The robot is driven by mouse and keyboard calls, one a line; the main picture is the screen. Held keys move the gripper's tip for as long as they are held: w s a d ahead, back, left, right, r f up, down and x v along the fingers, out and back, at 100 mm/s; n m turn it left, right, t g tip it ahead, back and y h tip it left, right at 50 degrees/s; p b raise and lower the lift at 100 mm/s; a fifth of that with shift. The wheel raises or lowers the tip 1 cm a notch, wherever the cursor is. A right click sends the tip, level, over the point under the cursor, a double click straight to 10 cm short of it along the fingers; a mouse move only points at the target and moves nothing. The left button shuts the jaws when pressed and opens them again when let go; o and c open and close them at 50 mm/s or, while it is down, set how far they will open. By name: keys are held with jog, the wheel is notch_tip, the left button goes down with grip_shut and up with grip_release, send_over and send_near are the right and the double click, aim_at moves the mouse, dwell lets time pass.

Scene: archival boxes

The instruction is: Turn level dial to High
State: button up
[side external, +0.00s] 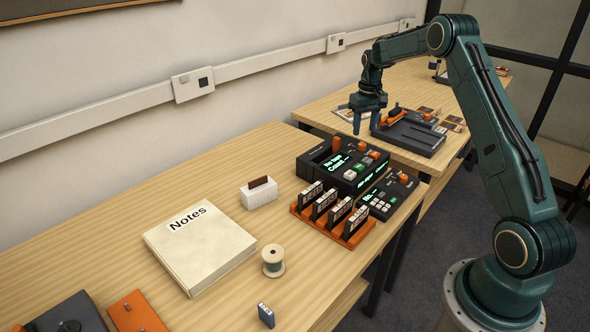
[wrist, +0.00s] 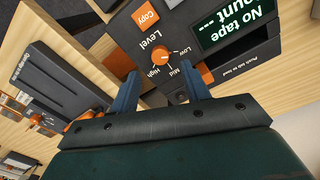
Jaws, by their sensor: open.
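The level dial (wrist: 159,56) is a small orange knob on the top of a dark console, with Low, Mid and High printed around it in the wrist view. I cannot tell surely which mark its pointer faces. In the side view the dial (side external: 362,145) stands on the black console (side external: 316,172), right of its green-lettered screen. In the wrist view the fingertips of my gripper (wrist: 162,84) frame the dial's side of the console, apart from the dial.
An orange Copy button (wrist: 146,18) sits near the dial. An orange rack (side external: 331,222) of dark cartridges stands in front of the console. A dark device (side external: 410,135) with orange parts lies on the far table, close to my gripper. A Notes box (side external: 200,247) and a spool (side external: 273,262) stand nearer.

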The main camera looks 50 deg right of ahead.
aim_at(362, 144)
jog(key=shift+f, duration=2.8)
jog(key=shift+c, duration=0.2)
jog(key=c, duration=1)
